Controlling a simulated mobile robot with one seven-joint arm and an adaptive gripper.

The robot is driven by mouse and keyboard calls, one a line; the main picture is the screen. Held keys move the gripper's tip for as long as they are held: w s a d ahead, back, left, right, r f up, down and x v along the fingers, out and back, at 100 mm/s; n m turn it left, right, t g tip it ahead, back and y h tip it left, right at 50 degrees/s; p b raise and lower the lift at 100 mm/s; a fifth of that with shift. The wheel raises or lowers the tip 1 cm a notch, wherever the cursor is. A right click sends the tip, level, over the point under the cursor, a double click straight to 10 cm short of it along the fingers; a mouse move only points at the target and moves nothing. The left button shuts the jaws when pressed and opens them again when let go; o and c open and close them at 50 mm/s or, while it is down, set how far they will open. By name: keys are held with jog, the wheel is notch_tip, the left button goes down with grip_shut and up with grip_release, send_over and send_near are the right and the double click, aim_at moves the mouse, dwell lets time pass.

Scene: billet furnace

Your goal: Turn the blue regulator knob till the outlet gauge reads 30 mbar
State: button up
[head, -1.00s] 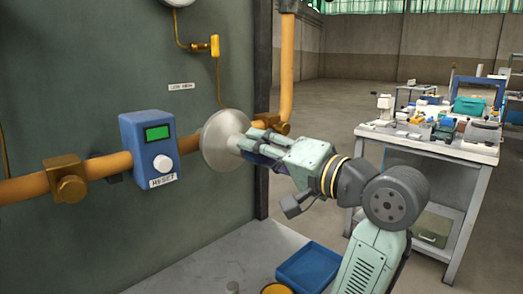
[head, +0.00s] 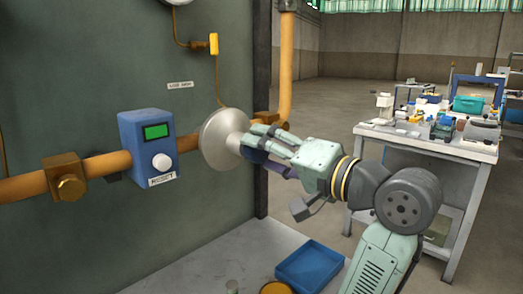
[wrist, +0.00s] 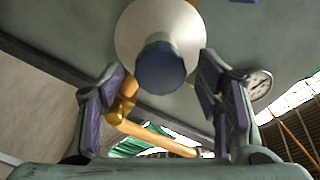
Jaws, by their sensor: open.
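The blue regulator knob (wrist: 160,69) sits at the centre of a pale round regulator body (wrist: 165,25) in the wrist view. My gripper (wrist: 162,72) is open, with one finger to each side of the knob and visible gaps between. In the head view my gripper (head: 262,145) is at the front of the regulator body (head: 220,138), and its fingers largely hide the knob. A round white-faced gauge (wrist: 259,85) is to the right of the knob in the wrist view. Its reading is too small to make out.
A blue box (head: 150,146) with a green display and white button is on the orange pipe (head: 105,163), left of the regulator. A yellow valve handle (head: 214,44) is above. A blue tray (head: 308,266) lies below; a cluttered workbench (head: 435,143) stands right.

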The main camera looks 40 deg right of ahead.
jog(key=s, duration=1)
jog(key=shift+s+d, duration=0.25)
jog(key=shift+d, duration=0.15)
